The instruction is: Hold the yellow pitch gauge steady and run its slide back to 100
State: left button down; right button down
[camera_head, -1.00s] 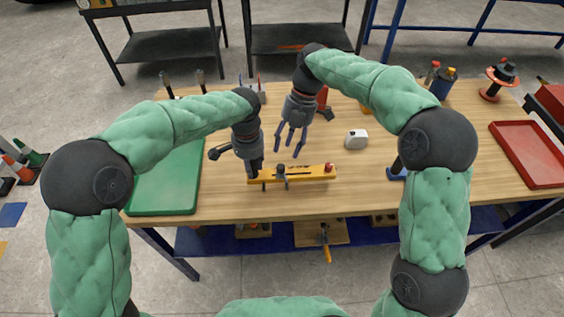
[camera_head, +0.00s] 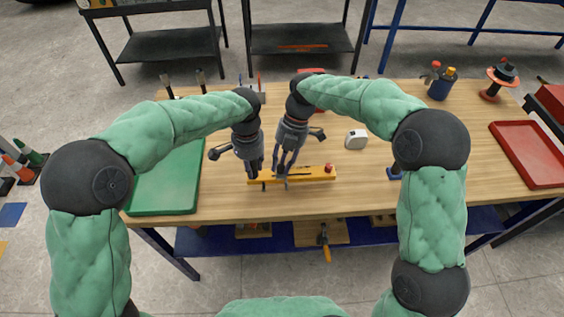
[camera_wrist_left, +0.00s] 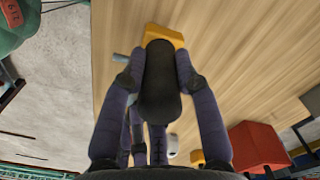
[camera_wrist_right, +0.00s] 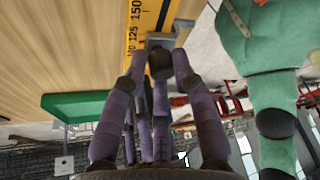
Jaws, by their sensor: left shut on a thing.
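My left gripper (camera_head: 254,174) is shut on the gauge's black grip (camera_wrist_left: 159,85) at the left end. My right gripper (camera_head: 281,176) is open over the gauge, beside the left one, its fingers around the slide's dark knob (camera_wrist_right: 160,63) with a gap on one side. The grey slide (camera_wrist_right: 160,40) shows in the right wrist view near the 150 mark on the yellow scale (camera_wrist_right: 142,25). The slide's exact reading is hidden.
A green tray (camera_head: 168,185) lies at the left and a red tray (camera_head: 528,150) at the right. A white block-shaped item (camera_head: 356,139) stands behind the gauge. The table's front edge (camera_head: 350,210) is close to the gauge. The tabletop right of the gauge is mostly clear.

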jog(key=shift+s+a, duration=0.15)
jog(key=shift+a, duration=1.05)
jog(key=c, duration=1.1)
grip_release()
jog(key=shift+o, duration=0.2)
jog(key=shift+d, duration=0.15)
jog(key=shift+d, duration=1.15)
jog(key=v, duration=1.2)
jog(key=shift+a, duration=0.2)
